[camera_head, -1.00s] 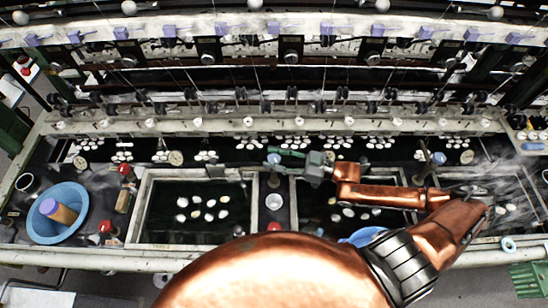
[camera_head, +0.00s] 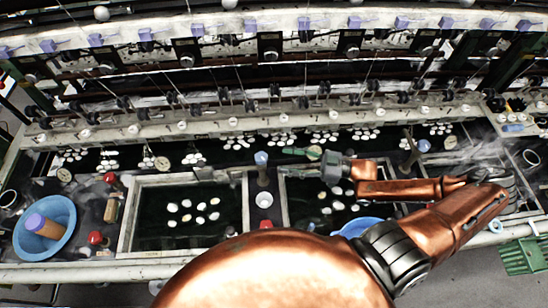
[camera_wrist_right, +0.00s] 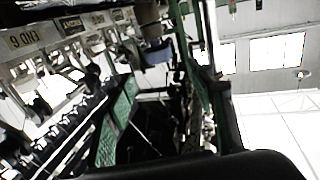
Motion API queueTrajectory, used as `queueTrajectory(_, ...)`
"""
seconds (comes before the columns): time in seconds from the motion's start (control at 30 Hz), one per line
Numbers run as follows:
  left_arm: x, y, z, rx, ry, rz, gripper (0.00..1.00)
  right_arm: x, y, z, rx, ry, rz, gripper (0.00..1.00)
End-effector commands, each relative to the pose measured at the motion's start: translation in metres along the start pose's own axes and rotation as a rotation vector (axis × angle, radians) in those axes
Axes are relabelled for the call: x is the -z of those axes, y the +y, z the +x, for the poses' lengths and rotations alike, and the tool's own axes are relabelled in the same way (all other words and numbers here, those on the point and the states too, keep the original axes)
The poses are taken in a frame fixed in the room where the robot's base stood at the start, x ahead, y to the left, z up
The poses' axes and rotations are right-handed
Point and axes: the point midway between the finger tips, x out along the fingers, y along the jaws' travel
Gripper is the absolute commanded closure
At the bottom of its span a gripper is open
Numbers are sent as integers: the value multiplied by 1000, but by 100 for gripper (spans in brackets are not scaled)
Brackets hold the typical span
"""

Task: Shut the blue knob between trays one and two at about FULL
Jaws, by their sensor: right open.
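The blue knob (camera_head: 261,158) stands upright on a dark post on the strip between two dark water trays. One is the left tray (camera_head: 127,215), the other the right tray (camera_head: 284,205). My right gripper (camera_head: 296,152) reaches in from the right, just right of the knob and apart from it. Its green-grey fingers are open and empty. The knob's setting cannot be read. My left gripper is not in view. The right wrist view is tilted, with a dark shape at the bottom; I cannot make out the knob there.
A white cup (camera_head: 264,200) stands on the strip in front of the knob. A second blue knob (camera_head: 424,146) is farther right, behind my arm. A blue basin (camera_head: 44,232) sits at the left. Reeling machinery runs along the back.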

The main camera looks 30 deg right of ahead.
Motion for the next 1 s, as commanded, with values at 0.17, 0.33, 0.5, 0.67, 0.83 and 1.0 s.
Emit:
queueTrajectory(0.17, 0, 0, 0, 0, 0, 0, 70, -1, 0, -19, -1, -2, 1, 50)
queueTrajectory(0.33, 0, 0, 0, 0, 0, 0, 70, 0, 0, -24, 0, 1, 1, 50)
queueTrajectory(0.5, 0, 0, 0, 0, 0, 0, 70, 0, 0, -23, 0, 1, 0, 50)
queueTrajectory(0.67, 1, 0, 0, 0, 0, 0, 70, 0, 0, -23, 0, 1, 0, 50)
queueTrajectory(0.83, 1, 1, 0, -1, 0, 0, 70, 0, 0, -23, 0, 1, 0, 50)
queueTrajectory(1.0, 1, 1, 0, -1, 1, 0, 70, 0, 0, -23, 0, 1, 0, 50)
